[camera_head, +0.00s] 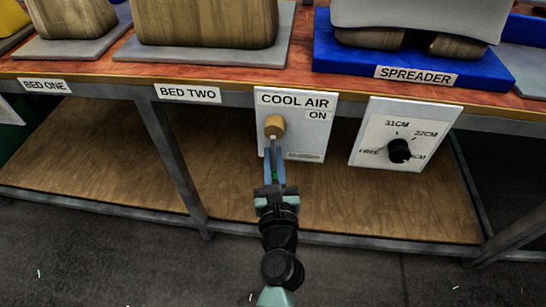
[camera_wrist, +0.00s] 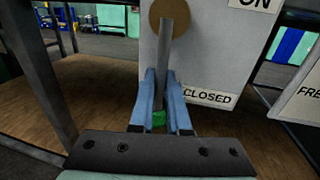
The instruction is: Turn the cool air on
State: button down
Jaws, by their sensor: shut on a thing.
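The white COOL AIR panel (camera_head: 318,139) hangs under the front edge of the bench. It carries an ON label (camera_head: 317,115) at upper right and a CLOSED label (camera_wrist: 207,97) lower down. A round tan hub (camera_head: 274,125) on the panel bears a grey lever (camera_wrist: 165,55) that points down in the wrist view. My gripper (camera_head: 271,156) has its blue fingers on either side of the lever and is shut on it. In the wrist view, a green piece (camera_wrist: 159,119) shows between the fingers near their base.
A dial panel (camera_head: 366,132) with a black knob (camera_head: 399,151) hangs to the right. A wooden lower shelf (camera_head: 100,170) and a metal leg (camera_head: 172,155) lie behind and left of my gripper.

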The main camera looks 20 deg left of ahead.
dwell(0.9)
jog(key=n+p, duration=0.1)
jog(key=d+n+p, duration=0.2)
jog(key=n, duration=0.1)
jog(key=shift+w+d+r+g+h, duration=0.15)
jog(key=shift+w+r+g+h, duration=0.15)
jog(key=shift+w+r, duration=0.1)
jog(key=n+p, duration=0.1)
jog(key=d+r+n+p, duration=0.1)
jog(key=d+n+h+p, duration=0.1)
jog(key=n+p, duration=0.1)
jog(key=shift+w+d+r, duration=0.1)
jog(key=shift+w+r, duration=0.15)
jog(key=r+n+p, duration=0.1)
jog(key=n+p, duration=0.1)
jog(key=d+r+n+p, duration=0.1)
jog(key=p, duration=0.1)
jog(key=shift+w+d+r+n+h, duration=0.1)
jog(key=shift+w+d+n+h, duration=0.1)
jog(key=shift+n+h, duration=0.2)
jog(key=n+p, duration=0.1)
jog(key=r+n+h+p, duration=0.1)
jog(key=shift+d+r+n+p, duration=0.25)
jog(key=shift+r+n+p, duration=0.05)
jog(key=shift+p, duration=0.05)
jog(key=shift+w+r+n+p, duration=0.1)
jog(key=shift+r+n+p, duration=0.3)
jog(key=shift+n+p, duration=0.35)
jog(key=c, duration=0.9)
grip_release()
